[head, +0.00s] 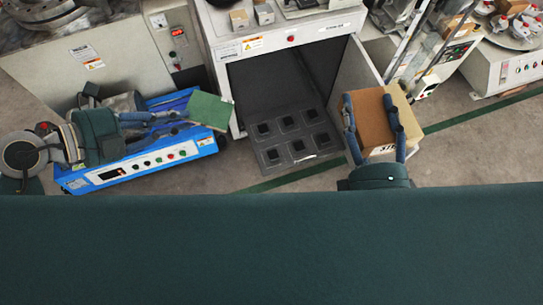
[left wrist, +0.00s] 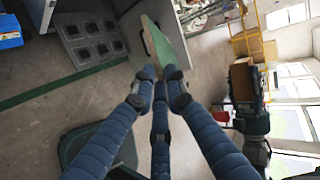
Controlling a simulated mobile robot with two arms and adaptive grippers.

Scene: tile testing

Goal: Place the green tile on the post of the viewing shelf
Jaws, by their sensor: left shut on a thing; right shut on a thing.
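My left gripper (head: 182,116) is shut on the edge of the green tile (head: 209,110), which is held above the right end of the blue machine. The left wrist view shows the green tile (left wrist: 166,45) gripped at the fingertips (left wrist: 162,72), sticking out beyond them.
A blue machine (head: 142,170) with buttons lies below my left arm. An open cabinet (head: 290,82) has a dark tray (head: 308,162) with several square pads at its mouth. A pale box (head: 408,112) stands behind the brown tile. Floor (head: 450,155) is free at right.

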